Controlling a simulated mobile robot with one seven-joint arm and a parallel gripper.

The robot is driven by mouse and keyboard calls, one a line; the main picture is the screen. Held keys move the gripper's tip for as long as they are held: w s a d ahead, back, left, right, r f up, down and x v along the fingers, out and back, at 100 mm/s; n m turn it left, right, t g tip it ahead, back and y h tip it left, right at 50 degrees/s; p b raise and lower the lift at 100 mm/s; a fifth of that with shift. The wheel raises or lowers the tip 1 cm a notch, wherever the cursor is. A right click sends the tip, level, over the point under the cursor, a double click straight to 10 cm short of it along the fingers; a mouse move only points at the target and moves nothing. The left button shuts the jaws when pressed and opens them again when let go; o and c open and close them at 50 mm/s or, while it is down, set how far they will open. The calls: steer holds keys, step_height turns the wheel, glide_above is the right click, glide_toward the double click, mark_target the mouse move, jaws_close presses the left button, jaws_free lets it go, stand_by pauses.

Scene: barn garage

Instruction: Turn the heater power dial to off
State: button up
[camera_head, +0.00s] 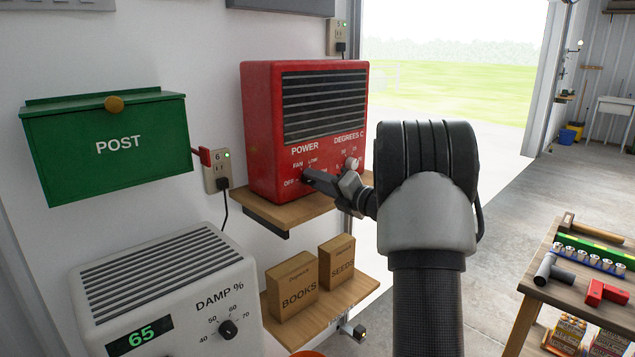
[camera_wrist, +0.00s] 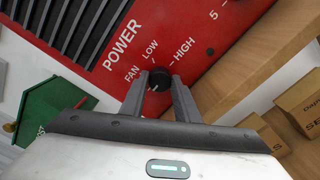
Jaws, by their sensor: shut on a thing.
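The red heater (camera_head: 258,130) stands on a wooden wall shelf. Its front has a dark grille above, with POWER and DEGREES C labels below. The black power dial (camera_wrist: 160,77) sits between my fingertips in the wrist view; my gripper (camera_head: 308,175) hides most of it in the head view. My gripper is shut on the dial, one finger on each side. FAN, LOW and HIGH are readable around the dial in the wrist view; OFF is readable in the head view. A small pale mark shows on the dial's lower left; its exact setting is unclear.
A white temperature knob (camera_head: 351,163) is close to the right of my gripper. A green POST box (camera_head: 60,150) hangs at left. A white dehumidifier (camera_head: 175,290) stands below. Boxes labelled BOOKS (camera_head: 298,290) and SEEDS (camera_head: 341,265) sit on a lower shelf.

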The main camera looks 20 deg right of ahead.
steer(key=o, duration=1)
steer(key=shift+o, duration=0.2)
steer(key=p+v, duration=0.1)
steer(key=v, duration=1.6)
steer(key=shift+s+p, duration=0.25)
steer(key=shift+p, duration=0.1)
steer(key=shift+d, duration=0.1)
